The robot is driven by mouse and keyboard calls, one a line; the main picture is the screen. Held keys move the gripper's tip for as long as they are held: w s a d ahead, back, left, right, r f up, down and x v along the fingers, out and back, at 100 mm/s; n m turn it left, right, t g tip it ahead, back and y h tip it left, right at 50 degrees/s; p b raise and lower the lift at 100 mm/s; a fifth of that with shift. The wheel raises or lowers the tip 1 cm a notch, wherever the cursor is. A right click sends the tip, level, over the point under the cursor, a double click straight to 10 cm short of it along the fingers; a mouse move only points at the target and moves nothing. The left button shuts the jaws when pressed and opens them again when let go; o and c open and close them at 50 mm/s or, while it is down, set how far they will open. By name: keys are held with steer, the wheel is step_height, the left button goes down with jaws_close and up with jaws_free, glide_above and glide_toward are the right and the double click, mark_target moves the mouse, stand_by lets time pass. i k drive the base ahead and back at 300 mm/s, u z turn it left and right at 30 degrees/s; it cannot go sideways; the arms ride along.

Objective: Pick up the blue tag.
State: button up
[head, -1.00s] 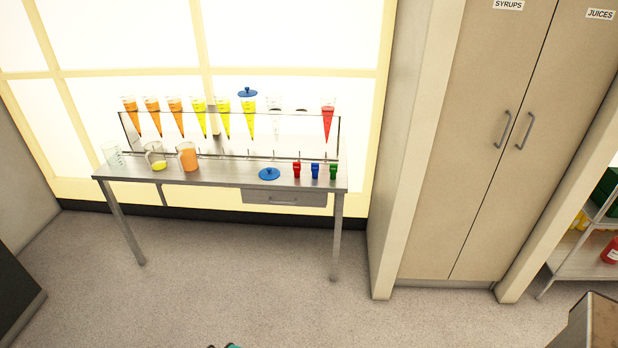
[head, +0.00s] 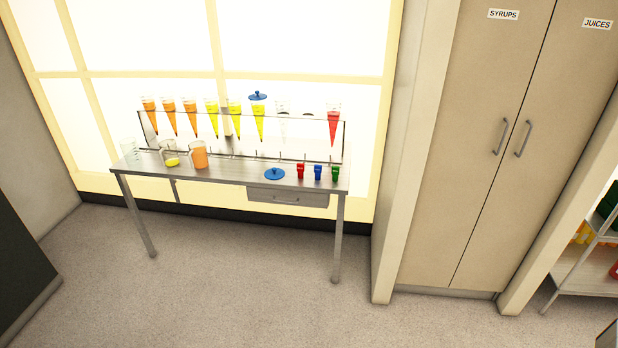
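The blue tag (head: 318,173) is on the right part of the metal table (head: 228,174), near its front edge. It stands between a red tag (head: 300,171) on its left and a green tag (head: 335,173) on its right, with small gaps. My gripper is not in view.
A rack (head: 343,140) of cones, several filled with orange, yellow or red, stands along the table's back. A blue lid (head: 275,174) lies left of the tags. Jugs (head: 199,156) stand at the left. Tall cabinets (head: 470,150) are at right. The floor (head: 240,270) before the table is clear.

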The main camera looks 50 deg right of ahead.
mark_target(318, 169)
steer(key=z, duration=0.15)
steer(key=i, duration=0.95)
steer(key=u, duration=0.05)
